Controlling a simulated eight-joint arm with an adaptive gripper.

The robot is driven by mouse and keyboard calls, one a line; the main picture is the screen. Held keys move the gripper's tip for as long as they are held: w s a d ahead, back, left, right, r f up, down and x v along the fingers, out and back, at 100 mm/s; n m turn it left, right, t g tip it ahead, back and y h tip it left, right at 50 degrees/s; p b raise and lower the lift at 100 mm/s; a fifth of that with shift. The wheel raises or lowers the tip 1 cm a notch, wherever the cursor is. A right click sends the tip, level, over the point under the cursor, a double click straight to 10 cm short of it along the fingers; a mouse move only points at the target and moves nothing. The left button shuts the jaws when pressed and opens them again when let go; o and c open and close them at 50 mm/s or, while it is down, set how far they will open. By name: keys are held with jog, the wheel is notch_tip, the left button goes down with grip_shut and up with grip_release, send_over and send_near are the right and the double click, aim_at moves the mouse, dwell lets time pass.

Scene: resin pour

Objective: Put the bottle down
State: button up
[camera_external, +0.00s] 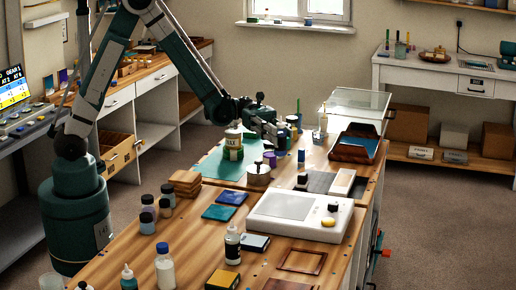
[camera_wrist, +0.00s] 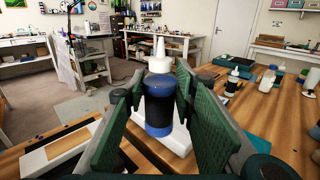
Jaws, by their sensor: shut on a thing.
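In the wrist view, a bottle (camera_wrist: 160,105) with a dark body, blue bands and a white pointed nozzle is upright between the green pads of my gripper (camera_wrist: 157,90). The gripper is shut on it, one pad on each side. The bottle's lower end is close to a white object behind it, and I cannot tell whether it touches the surface. In the external view my gripper (camera_external: 268,122) is low over the far part of the wooden bench (camera_external: 225,258). There the held bottle is hard to separate from the jars around the fingers.
A white scale (camera_external: 272,228), a brown tray (camera_external: 345,155) and a clear case (camera_external: 355,103) occupy the bench's right side. Several jars and bottles crowd the front left.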

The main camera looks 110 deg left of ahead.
jog(key=s+a+n+t+y, duration=0.25)
jog(key=s+a, duration=0.25)
jog(key=a, duration=0.7)
jog(key=s+a+n+t+y, duration=0.1)
jog(key=s+a+n+y, duration=0.3)
jog(key=a, duration=0.7)
jog(key=s+a+f+t+y, duration=0.2)
jog(key=s+a+f+y, duration=0.1)
jog(key=s+a, duration=1.1)
jog(key=shift+s+f+n+b, duration=0.2)
jog(key=shift+s+n+b, duration=0.15)
jog(key=shift+s, duration=1.35)
notch_tip(320, 180, down, 6)
jog(key=b, duration=0.1)
jog(key=shift+b, duration=0.3)
jog(key=shift+f, duration=0.15)
jog(key=shift+f+b, duration=0.55)
jog(key=shift+f, duration=1.3)
jog(key=shift+f, duration=0.15)
